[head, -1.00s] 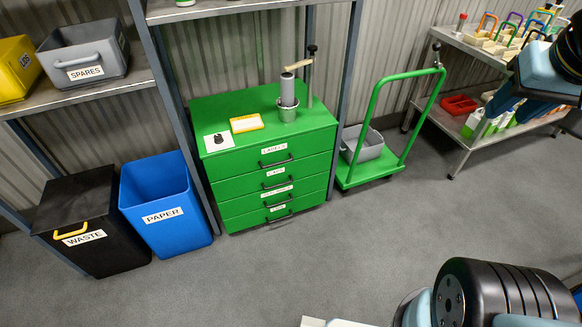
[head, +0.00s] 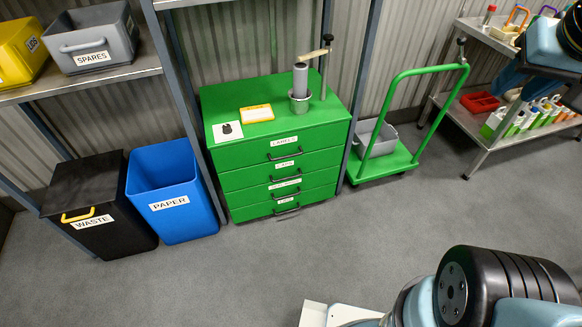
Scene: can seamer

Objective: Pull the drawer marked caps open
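A green drawer cabinet (head: 275,150) stands against the back wall, with several drawers stacked in its front, each with a dark bar handle and a white label. All drawers look shut. The top label reads LABELS (head: 285,141). The second drawer's label (head: 284,164) is small and blurred and may read CAPS; its handle (head: 285,181) is just below it. The two lower labels are too small to read surely. My gripper is not in view; only parts of my arm show at the right side, well apart from the cabinet.
The can seamer (head: 301,85), a yellow-edged pad (head: 257,113) and a white card sit on the cabinet. Left are a blue PAPER bin (head: 172,195) and black WASTE bin (head: 92,205). A green trolley (head: 390,165) stands right. The floor (head: 270,270) in front is clear.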

